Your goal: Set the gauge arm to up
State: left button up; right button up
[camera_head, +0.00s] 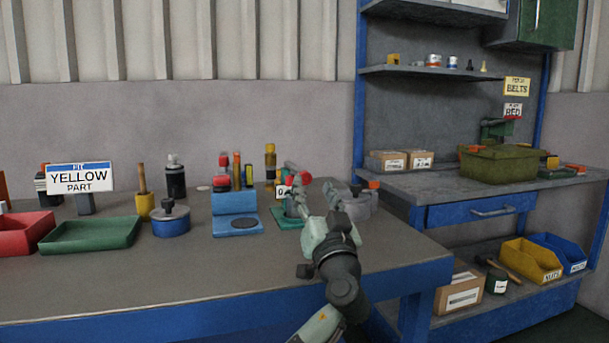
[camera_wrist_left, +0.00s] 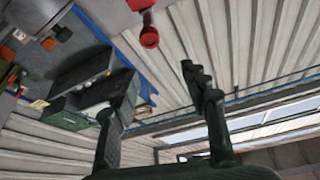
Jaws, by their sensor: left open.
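The gauge stands on a green base (camera_head: 286,221) near the right end of the workbench, with a small white label (camera_head: 283,191). Its arm has a red end (camera_head: 303,177), seen just behind my left gripper; its exact angle is hard to tell. My right gripper is not seen.
A grey round part (camera_head: 358,207) with an orange piece sits right of the gauge. A blue fixture (camera_head: 235,203), a blue pot (camera_head: 171,221), bottles and a green tray (camera_head: 92,234) stand to the left. The bench front is clear.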

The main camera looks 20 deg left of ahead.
aim_at(306, 179)
pick_arm(q)
jog(key=w+a, duration=0.1)
jog(key=w, duration=0.1)
jog(key=w+a+p, duration=0.1)
jog(key=w, duration=0.2)
jog(key=w+a, duration=0.2)
jog(key=shift+w, duration=0.2)
jog(key=shift+w+a+r+p, duration=0.15)
jog(key=shift+w+a+p, duration=0.05)
jog(key=shift+w+p, duration=0.2)
jog(key=shift+w+a, duration=0.1)
jog(key=shift+w, duration=0.1)
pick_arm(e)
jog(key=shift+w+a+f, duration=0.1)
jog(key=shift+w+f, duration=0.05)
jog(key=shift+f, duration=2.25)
pick_arm(q)
jog(key=shift+c, duration=0.2)
grip_shut()
